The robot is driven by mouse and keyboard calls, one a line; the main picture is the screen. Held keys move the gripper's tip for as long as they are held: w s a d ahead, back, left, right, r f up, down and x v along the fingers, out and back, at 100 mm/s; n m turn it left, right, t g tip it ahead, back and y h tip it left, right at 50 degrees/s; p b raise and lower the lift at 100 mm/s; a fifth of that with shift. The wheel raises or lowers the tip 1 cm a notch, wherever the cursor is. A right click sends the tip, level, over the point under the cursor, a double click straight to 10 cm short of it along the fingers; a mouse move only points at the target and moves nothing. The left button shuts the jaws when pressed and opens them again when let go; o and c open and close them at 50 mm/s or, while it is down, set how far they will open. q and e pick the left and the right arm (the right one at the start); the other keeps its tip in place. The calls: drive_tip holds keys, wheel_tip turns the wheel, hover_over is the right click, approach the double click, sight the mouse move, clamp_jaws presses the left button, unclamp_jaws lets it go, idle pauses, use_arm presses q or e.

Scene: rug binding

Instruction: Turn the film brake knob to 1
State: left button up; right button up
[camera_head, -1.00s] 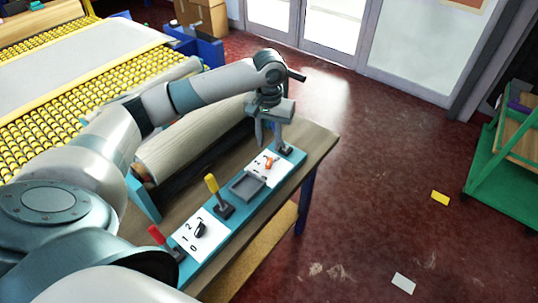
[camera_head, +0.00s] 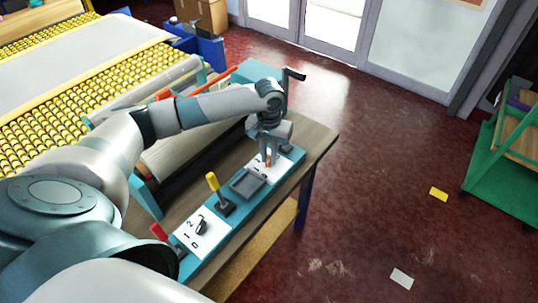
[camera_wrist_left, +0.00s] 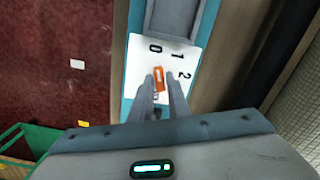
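An orange knob (camera_wrist_left: 159,76) sits on a white dial plate (camera_wrist_left: 142,54) with the digits 0, 1 and 2 visible. Its top end points roughly toward the 0. My left gripper (camera_head: 268,157) is over this plate at the far end of the teal panel (camera_head: 230,225). In the left wrist view its fingers (camera_wrist_left: 161,82) stand open on either side of the knob, with narrow gaps visible. A second white dial plate (camera_head: 188,239) with a black knob (camera_head: 202,227) lies at the panel's near end. No label naming either knob is readable. My right gripper is not in view.
Between the dials stand a yellow-topped lever (camera_head: 213,183) and a grey tray (camera_head: 246,184). A red-topped lever (camera_head: 159,232) is at the near end. A large roll (camera_head: 190,155) lies left of the panel.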

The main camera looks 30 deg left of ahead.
use_arm(q)
clamp_jaws()
drive_tip(key=m+p, duration=0.1)
drive_tip(key=p, duration=0.1)
drive_tip(key=shift+r+m+p, duration=0.2)
drive_tip(key=shift+m+p, duration=0.1)
drive_tip(key=shift+m, duration=0.1)
drive_tip(key=m+p, duration=0.3)
drive_tip(key=m, duration=0.1)
drive_tip(key=shift+f+m+p, duration=0.1)
drive_tip(key=shift+m+p, duration=0.95)
drive_tip(key=shift+m, duration=0.95)
drive_tip(key=shift+w, duration=0.1)
drive_tip(key=o, duration=0.5)
unclamp_jaws()
